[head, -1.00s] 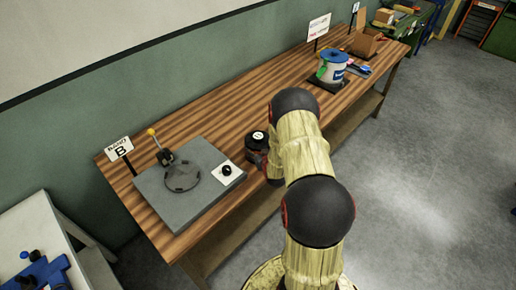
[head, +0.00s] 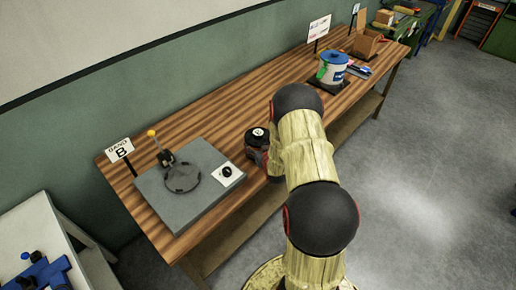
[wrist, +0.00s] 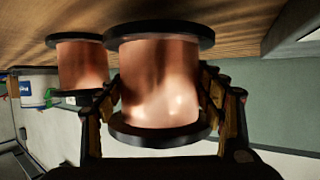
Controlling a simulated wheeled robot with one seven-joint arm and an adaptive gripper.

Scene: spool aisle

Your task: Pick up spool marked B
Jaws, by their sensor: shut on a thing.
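A copper-wound spool (wrist: 158,85) with black flanges stands between the fingers of my gripper (wrist: 160,88) in the wrist view. The gripper is shut on its sides. A second similar spool (wrist: 82,66) stands to the left, beyond the left finger. In the head view one spool (head: 257,136) with a black top and a small white label shows just left of my arm; its letter is too small to read. It appears to be the held one. I cannot tell whether the held spool is touching the wooden bench (head: 225,105).
A grey plate (head: 205,205) with a yellow-knobbed lever fixture lies on the bench at left, beside a sign (head: 120,150) reading B. Farther along stand a white and blue bucket (head: 331,72) and an open cardboard box (head: 367,43). Bare bench lies behind the spool.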

